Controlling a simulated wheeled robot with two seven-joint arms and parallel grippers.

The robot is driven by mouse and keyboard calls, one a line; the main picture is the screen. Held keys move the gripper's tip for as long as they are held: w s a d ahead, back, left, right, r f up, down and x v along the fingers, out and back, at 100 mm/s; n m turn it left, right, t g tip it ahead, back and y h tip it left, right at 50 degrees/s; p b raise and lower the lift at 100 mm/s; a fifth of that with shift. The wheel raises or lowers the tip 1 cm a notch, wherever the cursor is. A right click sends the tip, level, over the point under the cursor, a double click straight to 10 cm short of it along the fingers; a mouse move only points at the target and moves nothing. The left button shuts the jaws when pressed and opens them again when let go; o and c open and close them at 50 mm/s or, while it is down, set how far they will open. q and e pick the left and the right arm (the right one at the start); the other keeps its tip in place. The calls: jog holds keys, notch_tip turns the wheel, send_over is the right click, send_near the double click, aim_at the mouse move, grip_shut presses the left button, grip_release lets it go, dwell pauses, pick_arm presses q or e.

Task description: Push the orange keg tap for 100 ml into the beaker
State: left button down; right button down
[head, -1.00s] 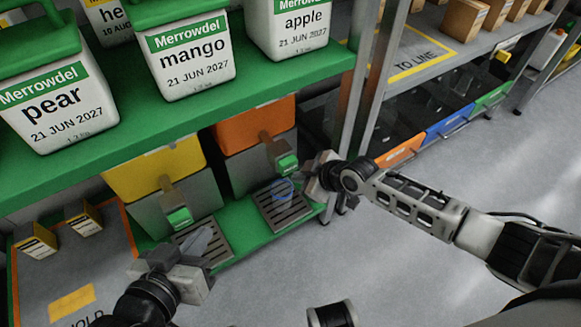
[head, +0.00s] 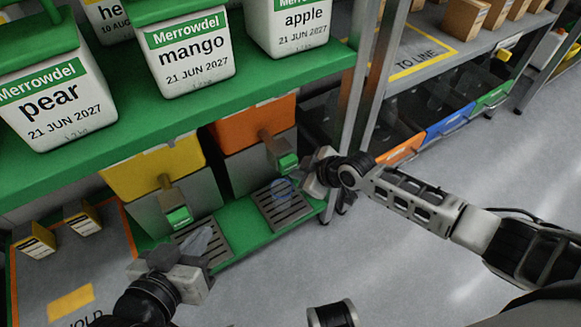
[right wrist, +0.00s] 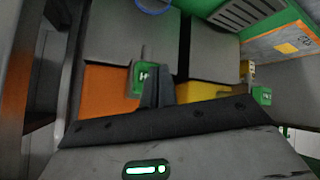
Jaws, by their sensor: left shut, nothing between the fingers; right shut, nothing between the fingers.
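The orange keg (head: 255,124) stands on the green lower shelf. Its tap has a green lever (head: 288,162), which also shows in the right wrist view (right wrist: 143,76). The clear, blue-rimmed beaker (head: 282,188) stands on the drip grate below that tap; its rim shows at the top of the right wrist view (right wrist: 153,5). My right gripper (head: 308,182) is shut and empty, just right of the lever; its fingers (right wrist: 157,90) overlap the lever's edge in the right wrist view. I cannot tell whether they touch. The beaker's liquid level is not readable. My left gripper (head: 204,238) is shut and empty at the lower left.
A yellow keg (head: 150,170) with its own green tap (head: 179,217) stands left of the orange one. White tubs (head: 190,62) line the shelf above. A shelf post (head: 345,110) rises behind my right gripper. The floor at right is clear.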

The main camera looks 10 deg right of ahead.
pick_arm(q)
jog(key=shift+r+b, duration=0.1)
jog(key=shift+b, duration=0.4)
pick_arm(e)
jog(key=shift+w+a, duration=0.25)
jog(key=shift+w, duration=0.45)
dwell(0.6)
jog(key=shift+s, duration=0.15)
pick_arm(q)
jog(key=shift+r+p, duration=0.15)
jog(key=shift+p, duration=0.7)
pick_arm(e)
jog(key=shift+s+d, duration=0.2)
jog(key=shift+s, duration=0.3)
jog(key=shift+s+d, duration=0.15)
jog(key=shift+s, duration=0.3)
